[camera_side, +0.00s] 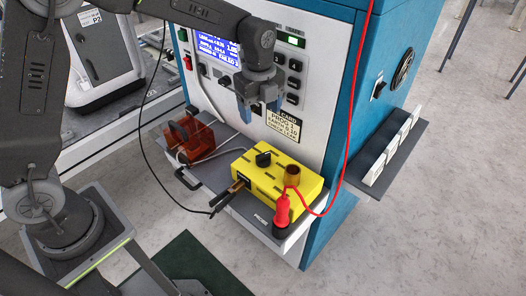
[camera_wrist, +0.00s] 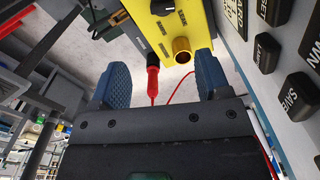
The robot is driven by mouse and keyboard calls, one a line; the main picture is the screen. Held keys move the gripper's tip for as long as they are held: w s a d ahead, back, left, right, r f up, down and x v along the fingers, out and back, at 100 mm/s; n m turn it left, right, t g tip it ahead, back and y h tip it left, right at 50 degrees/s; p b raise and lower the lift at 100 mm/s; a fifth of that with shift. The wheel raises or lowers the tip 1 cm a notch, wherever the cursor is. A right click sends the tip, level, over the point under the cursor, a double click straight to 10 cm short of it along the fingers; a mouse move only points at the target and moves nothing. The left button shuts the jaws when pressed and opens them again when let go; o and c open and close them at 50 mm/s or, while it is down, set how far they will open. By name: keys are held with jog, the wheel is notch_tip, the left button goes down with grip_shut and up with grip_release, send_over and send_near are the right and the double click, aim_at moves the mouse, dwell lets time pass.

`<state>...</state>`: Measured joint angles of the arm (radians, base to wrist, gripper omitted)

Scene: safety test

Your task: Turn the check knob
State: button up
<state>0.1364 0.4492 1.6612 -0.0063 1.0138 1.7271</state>
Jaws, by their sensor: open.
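A yellow box (camera_side: 285,180) sits on the grey shelf of the test cabinet, with a black knob (camera_side: 263,159) on its top and a brass-coloured cylinder (camera_side: 291,174) beside it. In the wrist view the yellow box (camera_wrist: 205,18) is at the top edge, with a black knob (camera_wrist: 162,6) partly cut off and the brass cylinder (camera_wrist: 182,49) below. My gripper (camera_side: 260,107) is open and empty, above the box and in front of the cabinet panel. Its blue fingers (camera_wrist: 162,65) are apart from the knob in the wrist view.
A red probe (camera_side: 282,211) with a red cable stands at the box's front right corner. A brown-red translucent fixture (camera_side: 189,138) is left on the shelf. The panel's buttons (camera_side: 293,83) are close to my gripper.

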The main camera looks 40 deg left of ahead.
aim_at(263, 154)
jog(key=shift+m, duration=0.4)
jog(key=f, duration=1.5)
jog(key=shift+w+d, duration=0.15)
jog(key=shift+w, duration=0.15)
jog(key=shift+c, duration=0.5)
jog(key=shift+r, duration=0.1)
jog(key=c, duration=0.8)
